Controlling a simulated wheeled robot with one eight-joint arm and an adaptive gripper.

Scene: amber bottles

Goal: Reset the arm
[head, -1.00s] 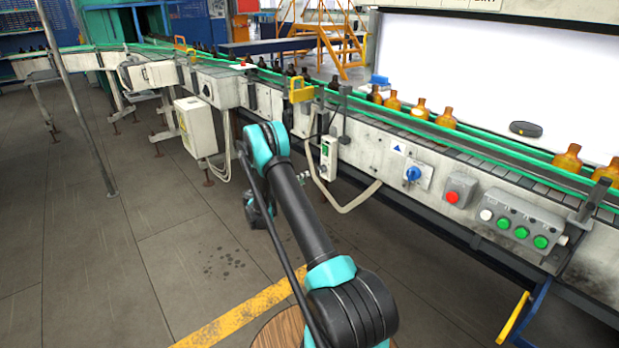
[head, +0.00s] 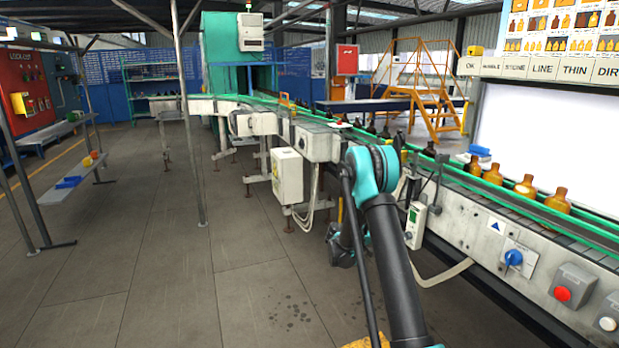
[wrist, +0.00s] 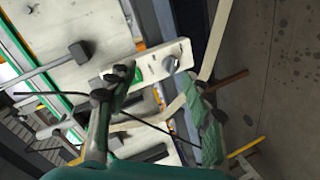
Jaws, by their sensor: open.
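My gripper (wrist: 158,108) shows in the wrist view with its two green-padded fingers apart and nothing held between them. In the head view my black and teal arm rises from the lower middle and bends down beside the conveyor. In the wrist view a white panel with a green button and a dial (wrist: 165,62) lies beyond the fingers, beside the conveyor's side. Whether anything touches the fingers cannot be told.
The conveyor (head: 478,222) runs from the right to a green machine (head: 228,62) at the back. Amber bottles (head: 525,186) stand on it at the right. A metal post (head: 190,130) and shelf (head: 70,190) stand left. Open floor lies between.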

